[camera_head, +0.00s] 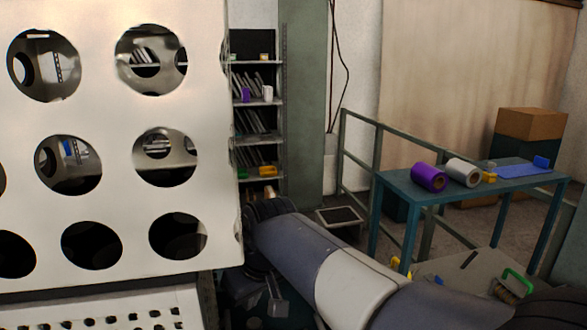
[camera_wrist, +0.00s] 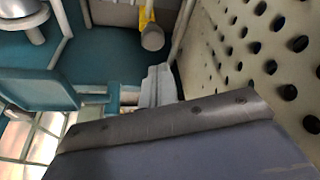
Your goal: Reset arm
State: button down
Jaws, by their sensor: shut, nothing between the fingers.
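My arm reaches in from the lower right of the head view toward the perforated panel. At its far end, beside the panel's right edge, the small tan tips of my gripper (camera_head: 271,191) show close together. They look shut and empty, but are small and partly hidden by the dark wrist. The wrist view does not clearly show the fingers; a large blue-grey surface with a dark edge fills its bottom, and I cannot tell what it belongs to.
A pale panel with large round holes (camera_head: 108,110) stands close on the left. Below it is a pale perforated plate (camera_head: 95,313); a perforated surface (camera_wrist: 235,50) also fills the wrist view's right side. A teal table (camera_head: 405,183) at right holds a purple roll (camera_head: 428,178) and a grey roll (camera_head: 462,172). Shelves (camera_head: 258,136) stand behind.

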aim_at(250, 320)
jog(key=shift+b+x, duration=1.15)
jog(key=shift+x, duration=0.75)
jog(key=shift+s, duration=0.15)
jog(key=shift+d+r, duration=0.1)
